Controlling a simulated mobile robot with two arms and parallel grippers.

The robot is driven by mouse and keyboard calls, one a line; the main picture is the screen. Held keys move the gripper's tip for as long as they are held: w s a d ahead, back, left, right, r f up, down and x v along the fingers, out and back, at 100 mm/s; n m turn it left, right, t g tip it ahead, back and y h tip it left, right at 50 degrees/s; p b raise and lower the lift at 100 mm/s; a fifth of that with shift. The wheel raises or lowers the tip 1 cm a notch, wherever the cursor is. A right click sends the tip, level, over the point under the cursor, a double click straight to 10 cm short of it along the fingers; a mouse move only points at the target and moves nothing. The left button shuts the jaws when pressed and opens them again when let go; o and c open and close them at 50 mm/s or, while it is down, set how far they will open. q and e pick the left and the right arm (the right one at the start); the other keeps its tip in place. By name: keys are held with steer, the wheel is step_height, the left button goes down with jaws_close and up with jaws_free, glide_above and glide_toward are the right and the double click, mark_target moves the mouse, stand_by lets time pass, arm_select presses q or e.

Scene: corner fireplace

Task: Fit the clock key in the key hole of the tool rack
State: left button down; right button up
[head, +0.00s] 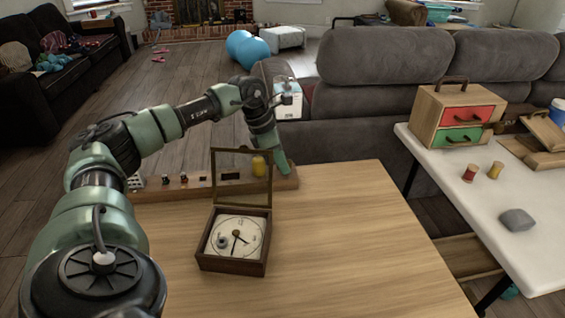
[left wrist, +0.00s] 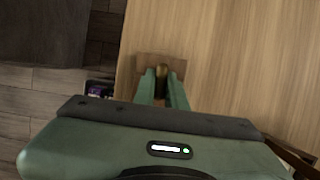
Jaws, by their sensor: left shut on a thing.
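The tool rack (head: 203,184) is a long wooden bar along the table's far edge; its end also shows in the left wrist view (left wrist: 152,59). My left gripper (head: 284,171) points down at the rack's right end. In the left wrist view its two green fingers (left wrist: 162,84) are shut on a small brass piece, which seems to be the clock key (left wrist: 162,70). The key is hidden in the head view. The key's lower end and the key hole cannot be made out, so I cannot tell if it is inserted. My right gripper is out of view.
A wooden clock box (head: 232,262) with its glass lid raised stands in front of the rack. A yellow piece (head: 258,166) shows behind the lid. A white table (head: 470,210) at right bears a small drawer chest (head: 455,112). The wooden table's right side is clear.

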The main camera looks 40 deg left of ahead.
arm_select(q)
steer(key=shift+f, duration=0.1)
steer(key=c, duration=1.4)
jaws_free()
steer(key=shift+f, duration=0.1)
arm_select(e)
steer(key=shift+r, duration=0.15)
arm_select(q)
steer(key=shift+s+d, duration=0.1)
